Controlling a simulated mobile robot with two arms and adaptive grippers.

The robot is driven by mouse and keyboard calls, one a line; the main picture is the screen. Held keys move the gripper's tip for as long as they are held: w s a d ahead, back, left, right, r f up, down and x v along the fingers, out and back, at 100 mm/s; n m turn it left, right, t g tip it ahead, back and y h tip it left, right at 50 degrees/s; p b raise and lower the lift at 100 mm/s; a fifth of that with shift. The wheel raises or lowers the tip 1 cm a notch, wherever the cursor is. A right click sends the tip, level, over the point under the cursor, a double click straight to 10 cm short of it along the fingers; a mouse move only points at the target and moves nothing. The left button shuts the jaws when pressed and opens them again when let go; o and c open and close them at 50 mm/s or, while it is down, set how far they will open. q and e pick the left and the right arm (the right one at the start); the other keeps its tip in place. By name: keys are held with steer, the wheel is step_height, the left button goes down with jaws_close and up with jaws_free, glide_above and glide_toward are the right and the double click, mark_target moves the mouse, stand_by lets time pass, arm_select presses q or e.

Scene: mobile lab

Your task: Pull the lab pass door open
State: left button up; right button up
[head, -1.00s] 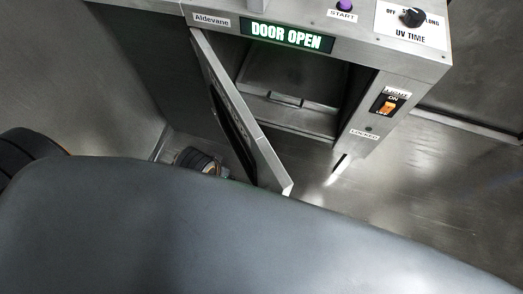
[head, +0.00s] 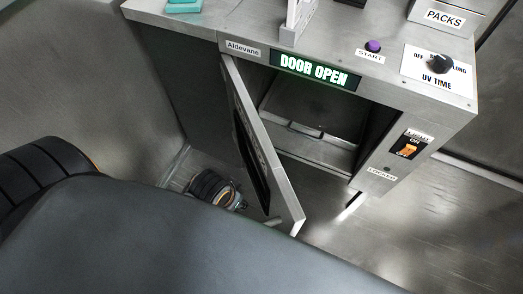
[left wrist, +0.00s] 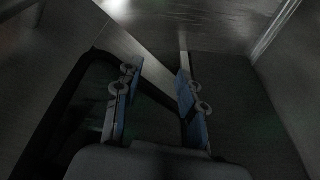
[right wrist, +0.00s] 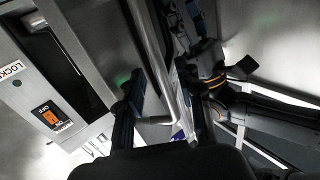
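The lab pass door (head: 270,165) stands ajar, swung out from the left side of the opening in the steel cabinet (head: 440,115). Its dark window panel faces left. The lit sign (head: 312,70) reads DOOR OPEN. Part of my left arm shows beyond the door in the head view, but its fingers are hidden there. In the left wrist view my left gripper (left wrist: 158,90) has its fingers apart, with a dark-framed panel (left wrist: 92,120) close by. In the right wrist view my right gripper (right wrist: 160,98) has its fingers apart, with a silver bar (right wrist: 148,45) running between them; contact is unclear.
The cabinet's right post carries an orange light switch (head: 408,150), also in the right wrist view (right wrist: 50,117). A purple start button (head: 373,46) and a UV dial (head: 440,63) sit on top. Metal floor lies clear to the right. My own body fills the foreground.

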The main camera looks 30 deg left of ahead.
steer(key=v, duration=0.5)
